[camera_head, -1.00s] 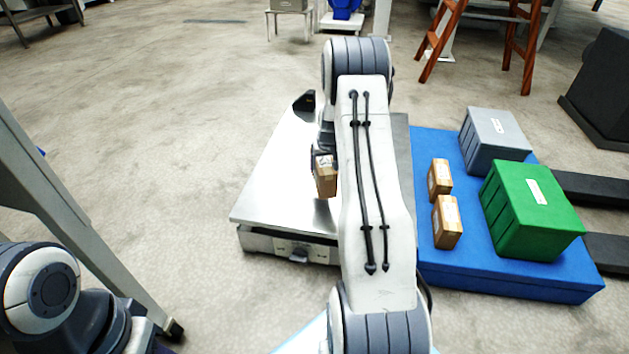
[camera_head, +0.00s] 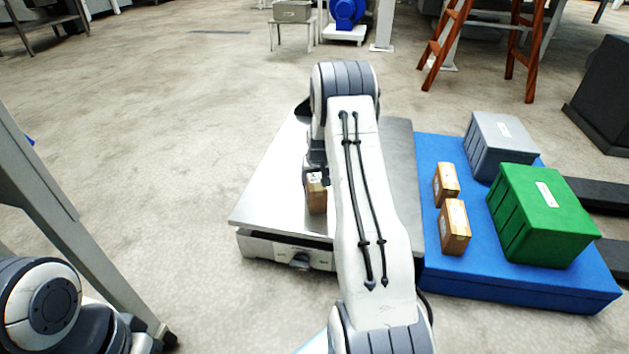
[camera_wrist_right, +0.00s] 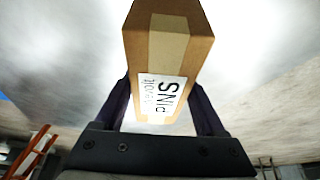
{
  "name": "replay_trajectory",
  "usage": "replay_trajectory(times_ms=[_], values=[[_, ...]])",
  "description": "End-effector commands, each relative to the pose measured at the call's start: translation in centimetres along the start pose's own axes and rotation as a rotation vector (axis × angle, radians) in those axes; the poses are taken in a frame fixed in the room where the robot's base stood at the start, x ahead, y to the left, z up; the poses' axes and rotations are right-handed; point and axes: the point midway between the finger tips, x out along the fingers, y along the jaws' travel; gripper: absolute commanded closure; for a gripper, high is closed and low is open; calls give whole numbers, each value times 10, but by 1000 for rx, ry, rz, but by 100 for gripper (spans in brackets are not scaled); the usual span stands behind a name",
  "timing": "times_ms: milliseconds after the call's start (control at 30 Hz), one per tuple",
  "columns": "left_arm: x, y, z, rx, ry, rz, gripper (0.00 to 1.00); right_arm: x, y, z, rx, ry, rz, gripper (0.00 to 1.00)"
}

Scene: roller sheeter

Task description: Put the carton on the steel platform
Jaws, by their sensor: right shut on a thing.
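A small brown carton (camera_head: 316,198) with a white label is in my right gripper (camera_head: 314,170), over the left-middle part of the steel platform (camera_head: 268,205). In the right wrist view the carton (camera_wrist_right: 165,50) sits between the two fingers of the right gripper (camera_wrist_right: 160,105), which is shut on it. The carton's lower end is at or close above the platform surface; I cannot tell whether it touches. My right arm hides the platform's middle. My left arm's joint shows at the lower left, but its gripper is out of view.
Right of the platform, a blue pallet (camera_head: 470,280) bears two more cartons, the nearer one (camera_head: 454,228) and the farther one (camera_head: 446,184), a green crate (camera_head: 530,225) and a grey crate (camera_head: 500,145). A grey metal frame (camera_head: 75,240) stands at the left. The platform's left part is bare.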

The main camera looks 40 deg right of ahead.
Motion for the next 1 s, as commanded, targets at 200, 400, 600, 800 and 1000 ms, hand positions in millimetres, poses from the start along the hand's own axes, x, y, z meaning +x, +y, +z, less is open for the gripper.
replay_trajectory(times_ms=[200,400,600,800,1000], values=[[0,0,0,0,0,0,60,2,0,1,0,-1,0,0],[0,0,0,0,0,0,60,-1,0,0,0,0,0,0],[-20,2,-1,0,0,0,60,-33,0,-3,0,2,0,0],[-44,3,-2,0,0,0,60,-78,0,-3,0,1,0,0],[-59,4,-3,0,0,0,60,-110,0,-2,0,0,0,0]])
